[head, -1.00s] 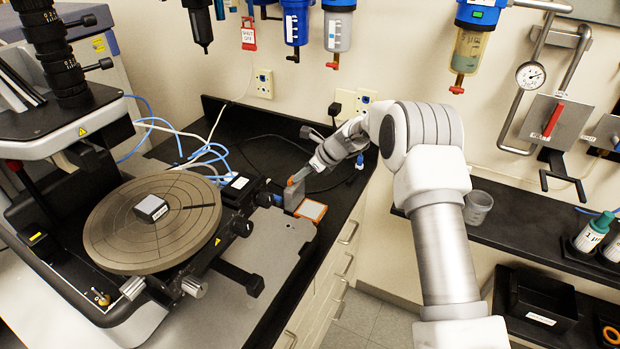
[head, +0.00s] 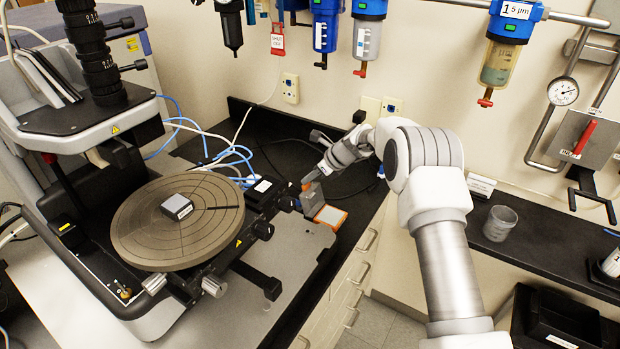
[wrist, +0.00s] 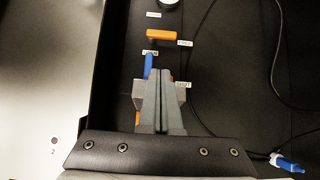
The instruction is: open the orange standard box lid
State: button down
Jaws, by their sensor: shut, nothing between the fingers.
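The orange standard box (head: 330,216) lies on the black bench edge, an orange frame around a pale top face. An upright grey block (head: 312,198) stands right beside it; I cannot tell whether it is the box's lid. My gripper (head: 308,180) is shut and empty, its fingertips just above or at the grey block; contact cannot be told. In the wrist view my gripper (wrist: 160,76) has its fingers together, pointing up the picture and covering part of the grey block (wrist: 182,88). A thin orange strip (wrist: 137,118) shows left of the fingers.
The wrist view shows a blue bar (wrist: 148,65) and an orange bar (wrist: 174,36) beyond the fingers. The round profiler stage (head: 150,235) stands left in the head view. A black cable lies behind the gripper. A grey cup (head: 500,223) stands on the right shelf.

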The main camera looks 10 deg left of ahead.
jog(key=shift+r, duration=0.1)
jog(key=shift+r+p, duration=0.6)
jog(key=shift+r, duration=0.1)
jog(key=s+d+r+n+h+b, duration=0.1)
jog(key=s+d+r+n, duration=0.1)
jog(key=s+d+r, duration=0.4)
jog(key=s+d+r+n+b, duration=0.1)
jog(key=s+d+r+n, duration=0.2)
jog(key=r, duration=0.5)
jog(key=s+d+r+n+h+b, duration=0.1)
jog(key=s+d+r, duration=0.35)
jog(key=r, duration=0.25)
jog(key=s+d+n+t+h, duration=0.1)
jog(key=s+d+n, duration=0.3)
jog(key=s, duration=0.6)
jog(key=s+d+n+h, duration=0.2)
jog(key=s+d+n, duration=0.3)
jog(key=s, duration=0.5)
jog(key=s+d+n+t+h, duration=0.1)
jog(key=s+d+n+h, duration=0.1)
jog(key=s+d+n, duration=0.2)
jog(key=s+n, duration=0.3)
jog(key=s, duration=0.4)
jog(key=shift+d+t+b, duration=0.3)
jog(key=shift+d+b, duration=0.1)
